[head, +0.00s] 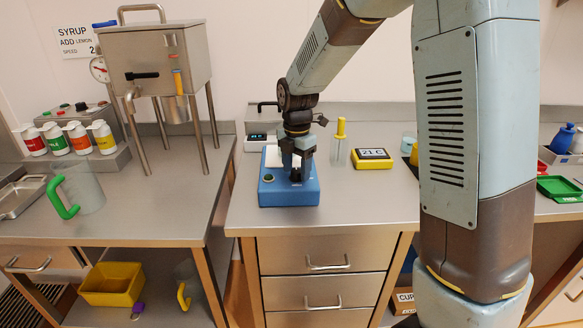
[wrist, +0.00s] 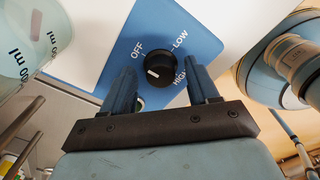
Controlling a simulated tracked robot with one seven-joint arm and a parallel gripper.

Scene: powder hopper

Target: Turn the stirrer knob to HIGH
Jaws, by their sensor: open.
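The blue stirrer (head: 275,194) stands on the middle counter, with a white top plate partly hidden by my arm. Its black knob (wrist: 158,69) shows in the wrist view, with OFF at its upper left, LOW at its upper right and HIGH at its lower right. The knob's white mark lies on its left side, toward the OFF side and away from HIGH. My gripper (wrist: 163,84) is open, with one finger on either side of the knob; I cannot tell whether they touch it. In the head view my gripper (head: 297,172) points down over the stirrer's front.
The steel hopper (head: 155,60) is at left. Bare counter (head: 370,200) lies right of the stirrer.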

